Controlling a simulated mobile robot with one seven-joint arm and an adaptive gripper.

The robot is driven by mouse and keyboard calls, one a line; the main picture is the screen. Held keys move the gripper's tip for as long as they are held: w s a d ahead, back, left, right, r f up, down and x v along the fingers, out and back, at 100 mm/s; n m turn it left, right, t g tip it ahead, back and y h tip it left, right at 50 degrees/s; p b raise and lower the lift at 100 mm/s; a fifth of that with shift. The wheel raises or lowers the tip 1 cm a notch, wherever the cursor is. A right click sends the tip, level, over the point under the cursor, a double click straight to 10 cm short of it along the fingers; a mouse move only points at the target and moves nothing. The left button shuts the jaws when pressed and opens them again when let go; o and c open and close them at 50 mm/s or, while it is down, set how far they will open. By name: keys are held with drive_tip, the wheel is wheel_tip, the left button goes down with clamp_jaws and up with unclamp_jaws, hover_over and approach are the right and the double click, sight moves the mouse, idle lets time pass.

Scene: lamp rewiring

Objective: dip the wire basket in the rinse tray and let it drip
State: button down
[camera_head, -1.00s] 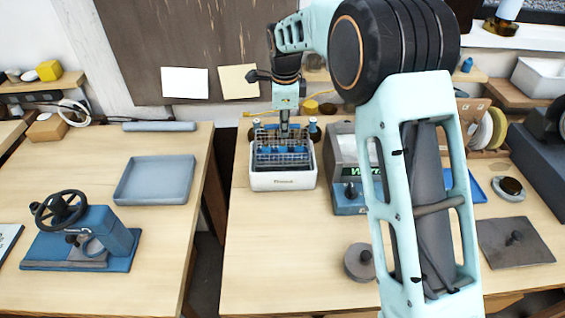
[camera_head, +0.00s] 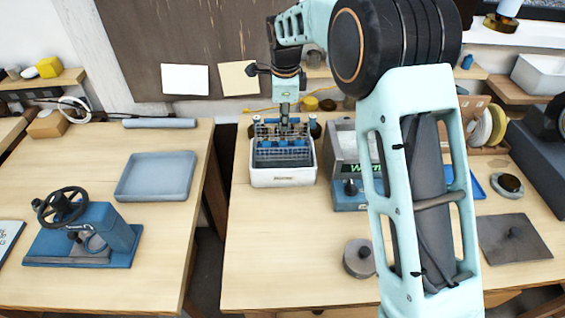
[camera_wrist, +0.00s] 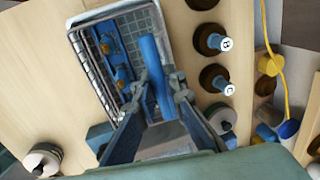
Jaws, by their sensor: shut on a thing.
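My gripper (camera_head: 284,115) points down over the white tub (camera_head: 283,180) on the right bench. In the wrist view my gripper (camera_wrist: 161,88) is shut on the blue handle of the wire basket (camera_wrist: 90,72). The basket (camera_head: 268,132) is partly raised above the tub's rim; its lower part may still be inside, I cannot tell. Small brass and blue parts show through its mesh. A shallow blue-grey tray (camera_head: 156,177), likely the rinse tray, lies flat on the left bench and looks empty.
A blue hand-wheel press (camera_head: 85,235) stands in front of the tray. A gap separates the benches. A grey box-shaped device (camera_head: 350,160) stands right of the tub. Dark bottles (camera_wrist: 214,40) stand close beside the basket. The right bench's front left is clear.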

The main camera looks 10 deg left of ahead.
drive_tip(key=shift+r+p, duration=1.4)
drive_tip(key=shift+r, duration=0.7)
drive_tip(key=shift+f, duration=0.1)
